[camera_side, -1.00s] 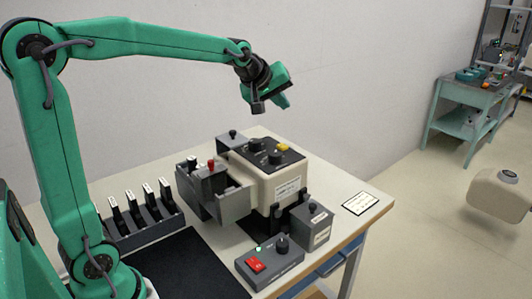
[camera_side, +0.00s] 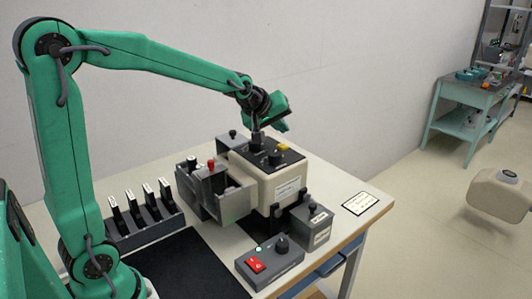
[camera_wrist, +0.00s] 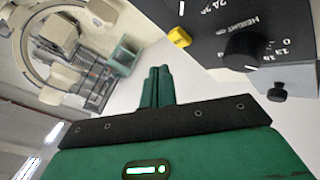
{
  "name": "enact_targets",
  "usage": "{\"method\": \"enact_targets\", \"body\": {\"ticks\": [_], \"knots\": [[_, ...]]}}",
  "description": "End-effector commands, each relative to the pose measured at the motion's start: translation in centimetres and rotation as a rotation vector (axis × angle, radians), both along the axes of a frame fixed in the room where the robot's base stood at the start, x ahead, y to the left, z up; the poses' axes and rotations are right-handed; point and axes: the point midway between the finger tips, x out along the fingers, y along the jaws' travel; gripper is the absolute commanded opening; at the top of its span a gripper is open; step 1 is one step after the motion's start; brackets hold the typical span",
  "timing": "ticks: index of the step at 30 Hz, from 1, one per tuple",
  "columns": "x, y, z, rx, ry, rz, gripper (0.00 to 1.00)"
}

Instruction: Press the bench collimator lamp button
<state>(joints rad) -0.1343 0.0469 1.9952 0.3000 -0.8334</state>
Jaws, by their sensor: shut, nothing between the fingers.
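The cream box (camera_side: 288,186) with a black top panel stands on the bench. In the wrist view the yellow button (camera_wrist: 180,37) shows just beyond and right of my fingertips. In the wrist view my gripper's green fingers (camera_wrist: 159,70) are together and empty. A dark part of my wrist overlaps the rear knob in the side view.
A black knob (camera_side: 275,157) stands near the button; in the wrist view a dial knob (camera_wrist: 243,52) is marked HEIGHT. A grey tray (camera_side: 231,202) juts from the box. A control box (camera_side: 275,264) with a red switch and a rack (camera_side: 146,230) stand in front.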

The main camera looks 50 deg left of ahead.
Motion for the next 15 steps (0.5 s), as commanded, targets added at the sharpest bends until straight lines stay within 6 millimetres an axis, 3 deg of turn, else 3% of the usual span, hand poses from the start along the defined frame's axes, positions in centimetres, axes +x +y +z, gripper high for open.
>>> {"method": "enact_targets", "body": {"ticks": [6,15], "knots": [[0.0,0.0,-1.6,0.000,0.003,0.000,0.00],[0.0,0.0,-2.1,0.000,0.001,0.000,0.00]]}}
